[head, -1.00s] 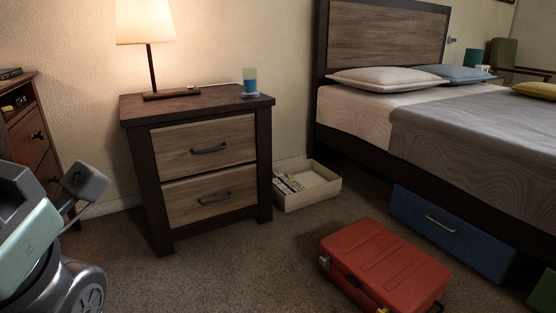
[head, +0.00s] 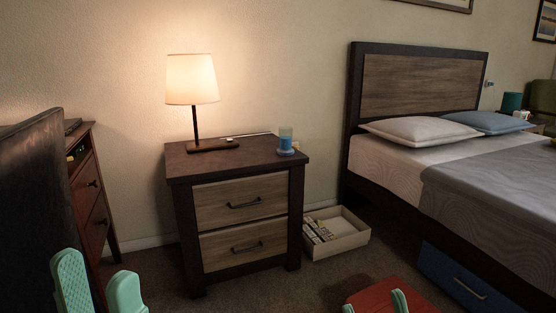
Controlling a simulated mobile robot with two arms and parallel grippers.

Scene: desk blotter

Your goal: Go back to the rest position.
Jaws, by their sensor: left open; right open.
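My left gripper (head: 99,288) shows at the bottom left of the head view. Its two green fingers point up and stand apart, with nothing between them. My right gripper (head: 374,305) shows only as green fingertips at the bottom edge. They are apart, in front of the red case (head: 385,293) on the floor. No held thing is visible in either gripper. The rest of both arms is out of view.
A large dark panel (head: 30,200) stands at the left, close to my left gripper. Ahead are a nightstand (head: 243,190) with a lamp (head: 193,80) and a blue cup (head: 286,142), an open box (head: 345,238) and a bed (head: 400,160). Carpet (head: 250,292) shows between.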

